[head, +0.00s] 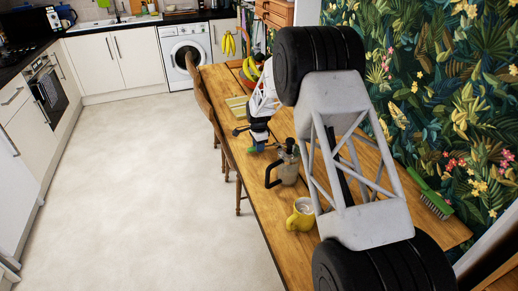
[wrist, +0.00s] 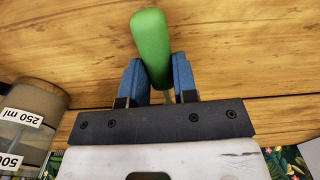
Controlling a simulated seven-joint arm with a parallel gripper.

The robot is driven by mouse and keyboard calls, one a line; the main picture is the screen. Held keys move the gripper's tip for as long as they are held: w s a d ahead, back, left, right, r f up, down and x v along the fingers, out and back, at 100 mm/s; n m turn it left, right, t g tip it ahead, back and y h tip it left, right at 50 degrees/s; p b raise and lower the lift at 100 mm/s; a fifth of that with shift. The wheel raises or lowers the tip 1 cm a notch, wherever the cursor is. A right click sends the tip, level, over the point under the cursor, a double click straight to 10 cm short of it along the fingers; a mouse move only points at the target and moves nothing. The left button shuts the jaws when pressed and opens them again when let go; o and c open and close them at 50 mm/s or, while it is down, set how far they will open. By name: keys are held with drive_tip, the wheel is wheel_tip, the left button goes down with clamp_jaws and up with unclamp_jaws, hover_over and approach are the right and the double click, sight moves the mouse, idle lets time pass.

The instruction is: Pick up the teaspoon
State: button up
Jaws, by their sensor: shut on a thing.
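The teaspoon appears as a thick green handle (wrist: 150,42) in the wrist view, with a thin pale stem just below it; its bowl end is hidden. My gripper (wrist: 157,85) has its two blue fingertips closed on the lower part of this handle. In the head view my gripper (head: 257,148) is over the wooden table, left of the jug, and a bit of green shows by its fingers. I cannot tell whether the teaspoon touches the table.
A measuring jug (head: 288,165) stands close to my gripper; it also shows in the wrist view (wrist: 28,112). A green brush (head: 430,195) lies at the right. Chairs (head: 222,130) line the left edge.

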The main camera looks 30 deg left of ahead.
wheel_tip(320, 180, up, 9)
drive_tip(key=shift+f, duration=0.15)
drive_tip(key=shift+d, duration=0.1)
idle(0.8)
